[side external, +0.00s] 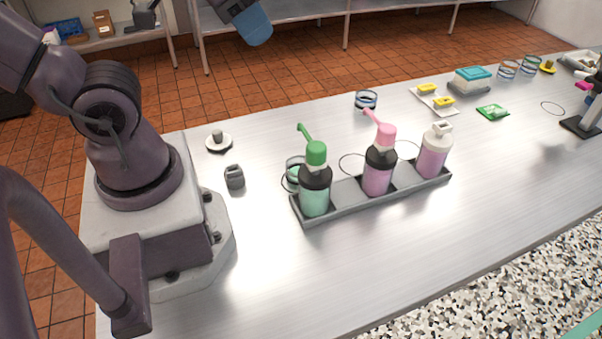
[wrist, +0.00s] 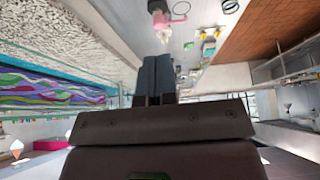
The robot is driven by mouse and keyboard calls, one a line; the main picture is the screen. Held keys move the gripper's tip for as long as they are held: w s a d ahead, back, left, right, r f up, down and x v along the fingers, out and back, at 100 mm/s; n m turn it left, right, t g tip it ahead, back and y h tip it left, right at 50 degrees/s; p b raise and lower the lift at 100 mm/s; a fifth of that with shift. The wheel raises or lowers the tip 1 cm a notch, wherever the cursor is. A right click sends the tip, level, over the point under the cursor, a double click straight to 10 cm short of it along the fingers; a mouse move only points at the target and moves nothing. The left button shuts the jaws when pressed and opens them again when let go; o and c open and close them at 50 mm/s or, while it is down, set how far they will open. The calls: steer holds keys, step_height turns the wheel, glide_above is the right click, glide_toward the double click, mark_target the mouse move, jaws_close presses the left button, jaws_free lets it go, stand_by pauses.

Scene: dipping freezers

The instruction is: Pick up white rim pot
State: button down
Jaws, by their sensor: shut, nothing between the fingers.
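My gripper (wrist: 157,62) shows in the wrist view with its two dark fingers together and nothing between them. Its fingertips are not clearly seen in the side view. Small round clear pots stand on the steel counter: one (side external: 366,99) behind the bottles and two at the back right (side external: 508,69) (side external: 530,65). Another (side external: 295,164) is partly hidden behind the green bottle. Their rims look dark, blue or brownish, and I cannot tell which is the white rim pot. My gripper touches none of them.
A grey tray (side external: 345,205) holds a green bottle (side external: 315,192), a pink bottle (side external: 378,172) and a white-capped bottle (side external: 433,152). A white disc with a knob (side external: 219,144) and a small dark item (side external: 234,177) lie near my base. The counter's front is clear.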

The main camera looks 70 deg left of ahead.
steer(key=c, duration=0.7)
jaws_free()
